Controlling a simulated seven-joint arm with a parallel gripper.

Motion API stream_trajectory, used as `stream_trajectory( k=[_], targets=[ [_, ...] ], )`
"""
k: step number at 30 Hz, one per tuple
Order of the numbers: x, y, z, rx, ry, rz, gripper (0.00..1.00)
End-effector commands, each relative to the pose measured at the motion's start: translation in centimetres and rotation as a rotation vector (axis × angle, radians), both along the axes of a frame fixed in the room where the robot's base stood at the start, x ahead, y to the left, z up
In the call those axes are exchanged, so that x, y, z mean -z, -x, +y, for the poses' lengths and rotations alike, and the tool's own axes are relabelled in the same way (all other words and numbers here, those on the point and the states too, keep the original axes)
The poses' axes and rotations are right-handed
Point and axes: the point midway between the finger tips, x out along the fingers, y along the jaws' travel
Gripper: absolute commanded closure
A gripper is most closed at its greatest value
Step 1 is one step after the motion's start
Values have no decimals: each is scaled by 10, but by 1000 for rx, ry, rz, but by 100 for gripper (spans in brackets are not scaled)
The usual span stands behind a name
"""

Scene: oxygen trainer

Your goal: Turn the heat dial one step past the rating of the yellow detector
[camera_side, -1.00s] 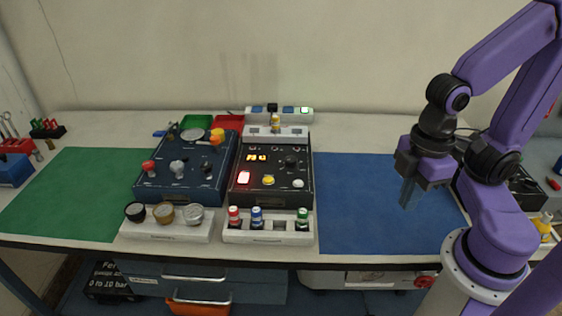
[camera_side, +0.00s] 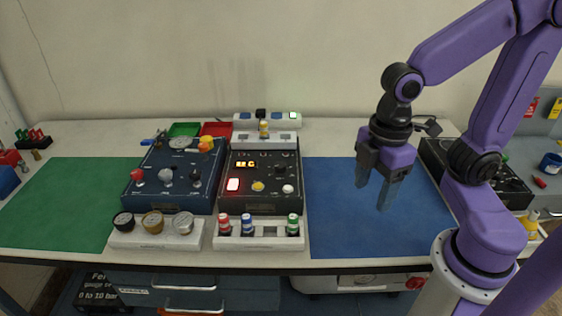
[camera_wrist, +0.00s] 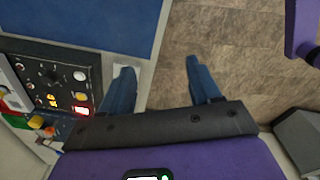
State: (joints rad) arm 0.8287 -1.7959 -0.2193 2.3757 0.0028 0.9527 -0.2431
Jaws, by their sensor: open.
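The dark control box (camera_side: 260,190) stands mid-bench, with an orange lit display (camera_side: 246,164), a lit red button (camera_side: 233,184) and a yellow button. A black knob (camera_side: 288,170) on its right half looks like the heat dial; it also shows in the wrist view (camera_wrist: 51,73). Its marks and the display digits are too small to read surely. The yellow detector (camera_side: 264,129) stands upright in the white holder behind the box; its rating is unreadable. My gripper (camera_side: 372,196) is open and empty above the blue mat, right of the box. Its fingers also show in the wrist view (camera_wrist: 158,77).
The blue mat (camera_side: 335,220) is clear. A white rack (camera_side: 260,238) with red, blue and green detectors stands before the box. A blue box (camera_side: 170,180) with knobs stands left; several gauges are before it. A power strip (camera_side: 278,118) lies behind.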

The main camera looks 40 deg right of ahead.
Motion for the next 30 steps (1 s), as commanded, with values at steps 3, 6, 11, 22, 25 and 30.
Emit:
stream_trajectory(
  k=[3, 6, 11, 22, 25, 30],
  targets=[
    [-9, -39, 11, -76, 2, -5, 37],
    [-16, -71, 15, -148, 4, -10, 37],
    [-26, -124, 15, -264, 8, -18, 37],
    [-40, -239, -21, -528, 22, -33, 37],
    [-42, -263, -37, -591, 27, -37, 37],
    [-43, -286, -56, -664, 32, -40, 37]
  ],
)
